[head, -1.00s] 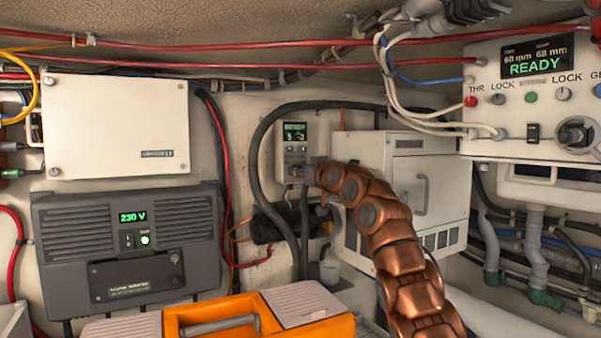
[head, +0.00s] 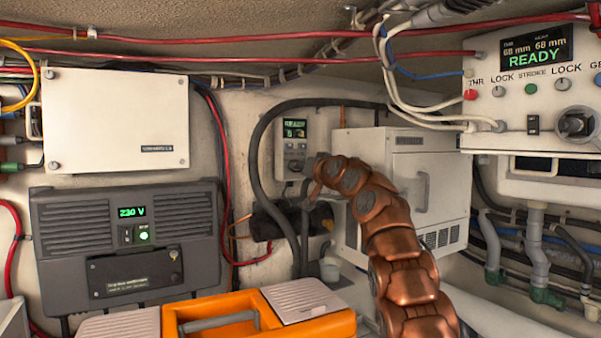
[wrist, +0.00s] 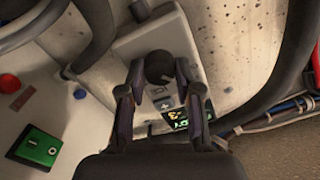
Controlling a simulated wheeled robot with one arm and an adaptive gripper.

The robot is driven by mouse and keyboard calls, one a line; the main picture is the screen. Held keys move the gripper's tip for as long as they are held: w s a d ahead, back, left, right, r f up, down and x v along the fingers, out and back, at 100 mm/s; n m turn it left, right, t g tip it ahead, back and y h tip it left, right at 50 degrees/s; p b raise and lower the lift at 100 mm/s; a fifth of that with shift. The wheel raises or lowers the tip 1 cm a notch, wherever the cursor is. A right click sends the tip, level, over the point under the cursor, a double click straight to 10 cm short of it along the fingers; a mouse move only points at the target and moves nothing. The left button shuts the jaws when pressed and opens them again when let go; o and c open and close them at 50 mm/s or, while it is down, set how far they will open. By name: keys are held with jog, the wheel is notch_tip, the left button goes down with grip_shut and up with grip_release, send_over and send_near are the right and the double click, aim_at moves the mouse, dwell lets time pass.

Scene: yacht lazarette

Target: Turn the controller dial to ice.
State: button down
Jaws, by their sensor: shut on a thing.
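The controller (head: 294,146) is a small pale box on the back wall, with a lit green display at its top. In the wrist view its panel (wrist: 196,62) appears upside down, the display (wrist: 182,118) partly covered by a finger. The round black dial (wrist: 158,66) sits between my fingertips. My gripper (wrist: 157,78) is shut on the dial, one finger on each side. The dial's pointer and setting cannot be read.
Black hoses (head: 256,150) loop around the controller's left and top. A grey 230 V unit (head: 130,215), an orange toolbox (head: 330,325) and a READY panel (head: 515,95) surround the space.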

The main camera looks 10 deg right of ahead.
jog(key=shift+m+p, duration=2.8)
jog(key=shift+m, duration=3.4)
jog(key=c, duration=0.8)
grip_release()
